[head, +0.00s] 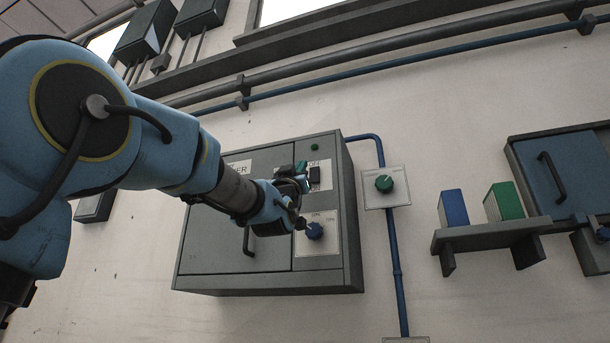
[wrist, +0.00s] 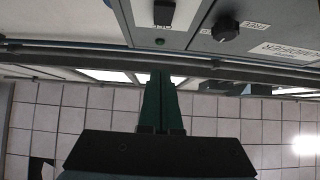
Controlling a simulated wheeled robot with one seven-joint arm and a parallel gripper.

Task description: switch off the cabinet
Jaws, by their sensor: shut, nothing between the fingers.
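The grey cabinet (head: 215,267) hangs on the wall, its door shut. Contact cannot be told. In the wrist view, the cabinet appears upside down, with the switch (wrist: 163,13), the lamp (wrist: 160,41) and a dark knob (wrist: 225,29) beyond the shut fingers (wrist: 160,100).
A green knob (head: 384,184) sits on a wall plate right of the cabinet. A shelf (head: 490,232) holds a blue box (head: 453,208) and a green box (head: 503,201). A blue-doored box (head: 555,180) is at far right. Pipes (head: 400,53) run above.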

